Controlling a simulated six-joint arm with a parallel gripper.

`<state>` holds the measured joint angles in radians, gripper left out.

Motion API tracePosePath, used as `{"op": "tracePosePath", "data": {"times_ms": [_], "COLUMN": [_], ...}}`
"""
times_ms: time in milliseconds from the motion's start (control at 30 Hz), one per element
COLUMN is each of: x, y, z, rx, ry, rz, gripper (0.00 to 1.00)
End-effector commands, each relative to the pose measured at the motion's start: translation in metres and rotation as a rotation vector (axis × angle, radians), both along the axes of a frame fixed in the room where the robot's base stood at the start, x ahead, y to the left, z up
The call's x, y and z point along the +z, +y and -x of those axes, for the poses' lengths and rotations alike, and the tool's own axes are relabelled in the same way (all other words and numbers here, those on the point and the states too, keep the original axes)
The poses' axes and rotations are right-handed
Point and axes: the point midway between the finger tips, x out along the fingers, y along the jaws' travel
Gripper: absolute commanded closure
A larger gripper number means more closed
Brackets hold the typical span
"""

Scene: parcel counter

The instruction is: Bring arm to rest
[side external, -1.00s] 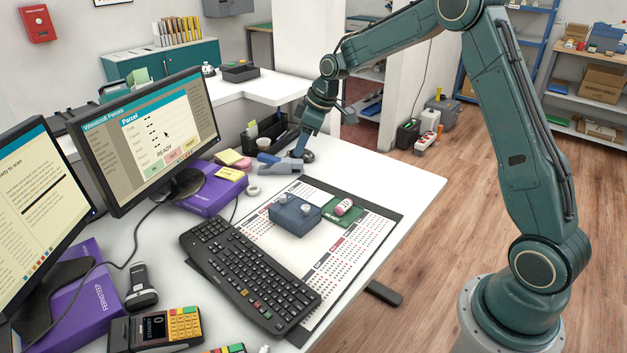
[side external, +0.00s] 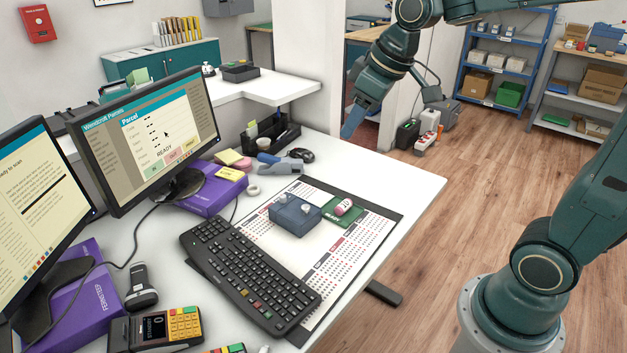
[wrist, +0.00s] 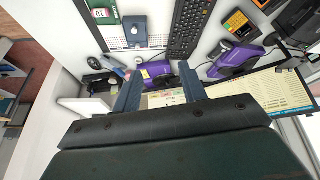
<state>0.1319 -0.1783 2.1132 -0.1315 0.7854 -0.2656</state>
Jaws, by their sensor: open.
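My gripper (side external: 352,122) is raised in the air above the far right edge of the white desk (side external: 410,180), pointing down. In the wrist view my gripper (wrist: 160,92) shows two fingers spread apart with nothing held between them. My gripper is well apart from both.
Two monitors (side external: 150,140), a black keyboard (side external: 250,275), a blue box (side external: 295,214) on a desk mat and a purple box (side external: 212,190) crowd the desk. A white pillar (side external: 308,70) stands behind my gripper.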

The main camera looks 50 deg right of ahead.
Motion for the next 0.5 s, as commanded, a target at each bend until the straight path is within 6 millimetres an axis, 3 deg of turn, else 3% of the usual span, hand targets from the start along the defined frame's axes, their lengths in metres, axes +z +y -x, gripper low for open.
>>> {"op": "tracePosePath", "data": {"times_ms": [200,500], "x": [0.008,0.002], "y": [0.01,0.018], "z": [0.052,0.118], "rx": [-0.061,-0.152], "ry": [-0.02,-0.044], "rz": [-0.013,-0.04], "gripper": [0.58,0.58]}}
